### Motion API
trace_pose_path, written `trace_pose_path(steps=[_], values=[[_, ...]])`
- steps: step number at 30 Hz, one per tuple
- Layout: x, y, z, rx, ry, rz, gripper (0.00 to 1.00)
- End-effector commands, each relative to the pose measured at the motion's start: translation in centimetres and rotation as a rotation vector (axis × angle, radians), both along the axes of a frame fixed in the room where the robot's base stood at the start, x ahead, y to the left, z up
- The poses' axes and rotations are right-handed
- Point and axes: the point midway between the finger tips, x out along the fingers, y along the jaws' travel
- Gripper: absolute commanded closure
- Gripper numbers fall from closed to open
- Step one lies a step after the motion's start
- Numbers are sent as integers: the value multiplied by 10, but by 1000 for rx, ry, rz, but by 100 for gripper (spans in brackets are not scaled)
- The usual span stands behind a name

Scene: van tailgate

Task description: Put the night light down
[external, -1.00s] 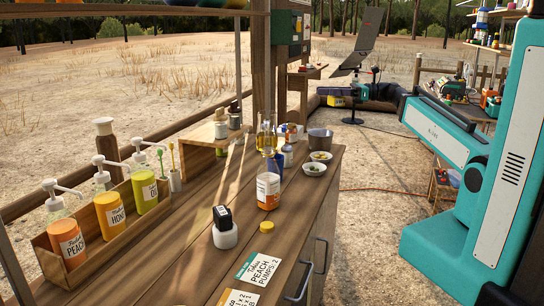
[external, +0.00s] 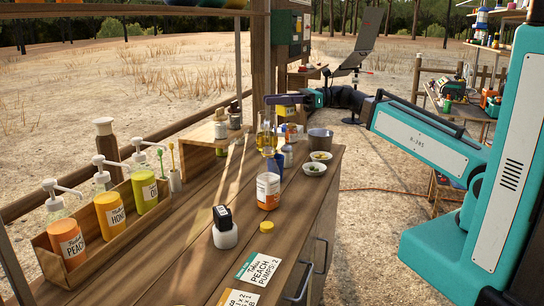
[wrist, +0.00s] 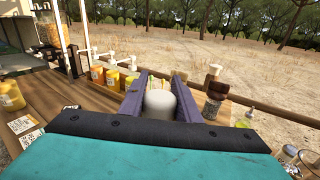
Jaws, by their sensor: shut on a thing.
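The night light looks like the white rounded body (wrist: 160,106) between my two purple fingers in the wrist view. My gripper (wrist: 158,84) is shut on it. In the external view my gripper (external: 273,99) is over the far end of the wooden counter (external: 195,215), above the bottles there. The night light cannot be made out clearly in that view. A yellow patch shows just under the fingers, and I cannot tell what it belongs to.
An orange-and-white jar (external: 268,191), white bowls (external: 315,169) and a grey cup (external: 320,139) stand on the counter. A rack of pump bottles (external: 108,212) lines the left side. A black-topped white holder (external: 224,232) is nearer. Bare counter lies between rack and jar.

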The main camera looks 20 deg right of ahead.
Motion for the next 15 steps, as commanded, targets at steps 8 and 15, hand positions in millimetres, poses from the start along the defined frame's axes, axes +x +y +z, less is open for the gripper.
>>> trace_pose_path(steps=[8,15], values=[[-30,64,-1,-1,-1,74,95],[-60,114,-1,-2,-2,135,95]])
